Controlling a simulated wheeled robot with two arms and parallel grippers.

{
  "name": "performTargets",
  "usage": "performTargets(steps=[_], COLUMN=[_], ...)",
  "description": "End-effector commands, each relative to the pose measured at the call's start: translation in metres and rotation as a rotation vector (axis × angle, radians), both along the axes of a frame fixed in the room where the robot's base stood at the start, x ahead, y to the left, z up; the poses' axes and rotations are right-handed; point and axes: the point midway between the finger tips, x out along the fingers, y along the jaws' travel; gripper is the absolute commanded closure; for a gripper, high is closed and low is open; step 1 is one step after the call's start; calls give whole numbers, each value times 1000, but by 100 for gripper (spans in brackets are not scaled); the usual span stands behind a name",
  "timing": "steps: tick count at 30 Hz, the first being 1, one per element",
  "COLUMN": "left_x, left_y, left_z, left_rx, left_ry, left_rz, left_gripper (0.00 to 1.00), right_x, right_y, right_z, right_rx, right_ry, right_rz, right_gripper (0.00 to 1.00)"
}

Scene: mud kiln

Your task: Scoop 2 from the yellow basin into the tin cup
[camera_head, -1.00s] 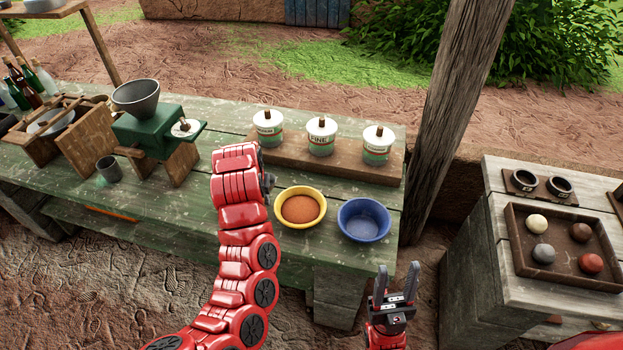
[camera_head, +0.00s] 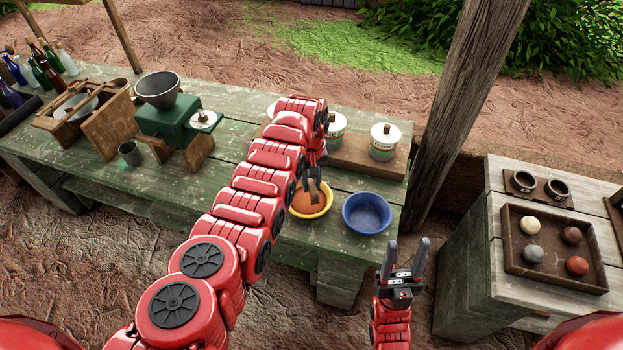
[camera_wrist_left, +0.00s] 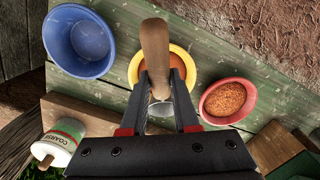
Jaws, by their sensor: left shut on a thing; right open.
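My left gripper (camera_head: 314,188) is shut on a wooden-handled tool, and its handle (camera_wrist_left: 155,45) shows between the fingers in the left wrist view. A grey part (camera_wrist_left: 160,106) shows below the handle; what it holds cannot be told. The gripper is over the yellow basin (camera_head: 327,208), which contains orange-brown powder and also shows behind the handle in the wrist view (camera_wrist_left: 188,62). My right gripper (camera_head: 406,255) is open and empty in front of the table.
A blue basin (camera_head: 367,214) stands right of the yellow one. A red basin (camera_wrist_left: 229,98) with orange grains shows only in the wrist view. Lidded jars (camera_head: 384,142) stand behind, partly hidden by my arm. A green grinder (camera_head: 166,122) and a wooden post (camera_head: 455,120) flank the area.

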Motion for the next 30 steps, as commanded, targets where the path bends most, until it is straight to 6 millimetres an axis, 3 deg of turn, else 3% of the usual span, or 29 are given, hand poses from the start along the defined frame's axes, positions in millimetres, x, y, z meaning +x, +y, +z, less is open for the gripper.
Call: performTargets(steps=[11,30], left_x=[1,0], left_y=[-1,0], left_z=[-20,-85], left_rx=[0,-1], left_ry=[-2,-1], left_rz=[3,2], left_gripper=[100,100], right_x=[0,0], right_y=[0,0], right_z=[-17,-76], right_rx=[0,0], right_ry=[0,0], right_rz=[0,0], right_gripper=[50,50])
